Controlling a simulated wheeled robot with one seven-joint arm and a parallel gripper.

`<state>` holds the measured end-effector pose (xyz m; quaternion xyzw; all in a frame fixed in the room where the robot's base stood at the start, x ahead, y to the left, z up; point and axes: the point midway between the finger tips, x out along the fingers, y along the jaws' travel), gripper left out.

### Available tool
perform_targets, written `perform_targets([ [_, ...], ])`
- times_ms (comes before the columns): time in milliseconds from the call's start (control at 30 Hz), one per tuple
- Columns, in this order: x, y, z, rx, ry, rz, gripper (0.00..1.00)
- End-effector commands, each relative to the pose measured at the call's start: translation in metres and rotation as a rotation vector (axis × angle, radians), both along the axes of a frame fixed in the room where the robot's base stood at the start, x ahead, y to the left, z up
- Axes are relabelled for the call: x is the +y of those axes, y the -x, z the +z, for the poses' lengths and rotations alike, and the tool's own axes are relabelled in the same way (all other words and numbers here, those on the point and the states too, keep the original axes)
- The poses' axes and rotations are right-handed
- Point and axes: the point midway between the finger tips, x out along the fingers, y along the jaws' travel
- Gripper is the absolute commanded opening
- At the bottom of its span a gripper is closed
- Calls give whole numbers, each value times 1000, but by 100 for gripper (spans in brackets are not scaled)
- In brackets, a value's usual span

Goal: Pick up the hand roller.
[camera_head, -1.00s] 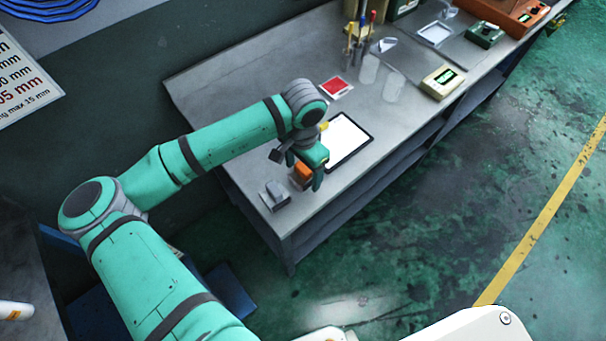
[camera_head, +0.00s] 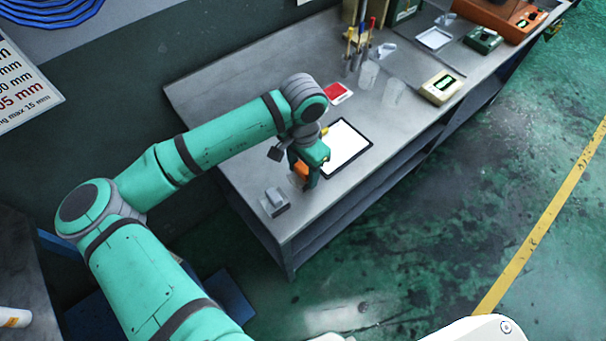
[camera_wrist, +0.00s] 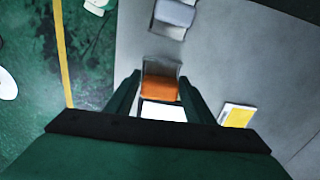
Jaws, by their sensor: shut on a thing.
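The hand roller looks like an orange block (camera_head: 301,170) at the near left end of the grey workbench (camera_head: 240,122). My gripper (camera_head: 304,174) points down over it and is shut on it. In the wrist view the orange roller (camera_wrist: 160,88) sits between the two dark green fingers (camera_wrist: 158,96). A clear holder shows around its far side there. The fingers and my wrist hide part of the roller. I cannot tell whether it is clear of the holder.
A grey block in a clear holder (camera_head: 275,201) stands near the bench corner. A white-screened tablet (camera_head: 345,146) lies close behind my gripper. A red card (camera_head: 338,92), clear cups (camera_head: 368,74) and a beige device (camera_head: 440,87) lie farther along the bench.

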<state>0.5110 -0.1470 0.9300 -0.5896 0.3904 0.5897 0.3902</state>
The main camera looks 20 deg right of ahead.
Motion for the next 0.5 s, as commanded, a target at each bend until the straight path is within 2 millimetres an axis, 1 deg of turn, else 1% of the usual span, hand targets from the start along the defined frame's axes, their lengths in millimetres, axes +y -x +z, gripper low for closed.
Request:
perform_targets([
  [33, -5, 2, 10, -2, 1, -5, 23],
  [167, -25, 14, 36, -3, 2, -7, 23],
  [300, -48, 27, 67, -3, 1, -8, 23],
  [400, -70, 40, 76, 0, 1, -8, 23],
  [500, -88, 50, 85, -1, 2, -7, 23],
])
